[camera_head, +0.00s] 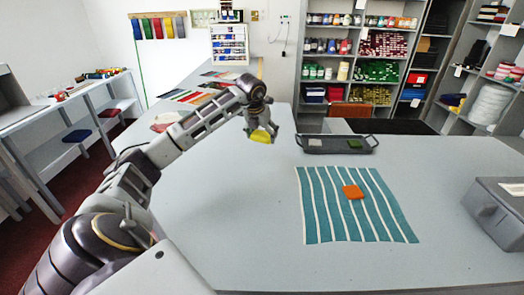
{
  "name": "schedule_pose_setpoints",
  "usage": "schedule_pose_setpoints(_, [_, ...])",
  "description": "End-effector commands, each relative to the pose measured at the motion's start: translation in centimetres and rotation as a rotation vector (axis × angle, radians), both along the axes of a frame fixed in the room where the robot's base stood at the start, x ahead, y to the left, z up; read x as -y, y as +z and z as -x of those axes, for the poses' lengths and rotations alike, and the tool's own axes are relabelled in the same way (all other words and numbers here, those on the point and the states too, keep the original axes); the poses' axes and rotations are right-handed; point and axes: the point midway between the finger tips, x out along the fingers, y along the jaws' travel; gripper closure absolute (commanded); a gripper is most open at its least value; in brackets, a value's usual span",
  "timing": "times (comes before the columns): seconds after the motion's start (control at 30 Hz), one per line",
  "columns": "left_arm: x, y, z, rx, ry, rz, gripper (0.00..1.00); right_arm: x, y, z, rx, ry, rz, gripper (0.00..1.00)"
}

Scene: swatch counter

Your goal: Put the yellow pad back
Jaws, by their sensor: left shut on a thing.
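My left gripper (262,128) is shut on the yellow pad (261,136) and holds it above the grey counter, left of the tray. The dark tray (312,149) lies on the counter at the back, with a light grey pad (323,139) and a green pad (354,144) in it. An orange pad (353,192) lies on the teal and white striped cloth (330,220). My right gripper is not in view.
A grey box (500,205) stands at the right edge of the counter (240,230). Fabric swatches (190,97) lie at the far left. Shelves of yarn and jars (360,45) stand behind. The counter left of the striped cloth is clear.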

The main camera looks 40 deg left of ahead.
Motion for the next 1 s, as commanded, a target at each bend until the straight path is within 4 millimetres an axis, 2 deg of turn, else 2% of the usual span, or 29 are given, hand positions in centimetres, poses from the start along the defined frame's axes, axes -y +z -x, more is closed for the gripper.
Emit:
schedule_pose_setpoints(0.1, [0.0, -1.5, 0.0, -0.003, 0.000, 0.001, 0.43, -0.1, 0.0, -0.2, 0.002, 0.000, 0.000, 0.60])
schedule_pose_setpoints(0.3, [0.0, -3.1, 0.0, -0.001, 0.001, 0.002, 0.43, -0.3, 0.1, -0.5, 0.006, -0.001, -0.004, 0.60])
schedule_pose_setpoints(0.77, [0.0, -3.6, 0.0, -0.001, 0.001, 0.001, 0.43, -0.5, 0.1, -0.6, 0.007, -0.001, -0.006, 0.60])
schedule_pose_setpoints(1.0, [0.0, -5.2, 0.1, -0.003, 0.000, 0.002, 0.43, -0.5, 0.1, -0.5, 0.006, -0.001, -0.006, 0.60])
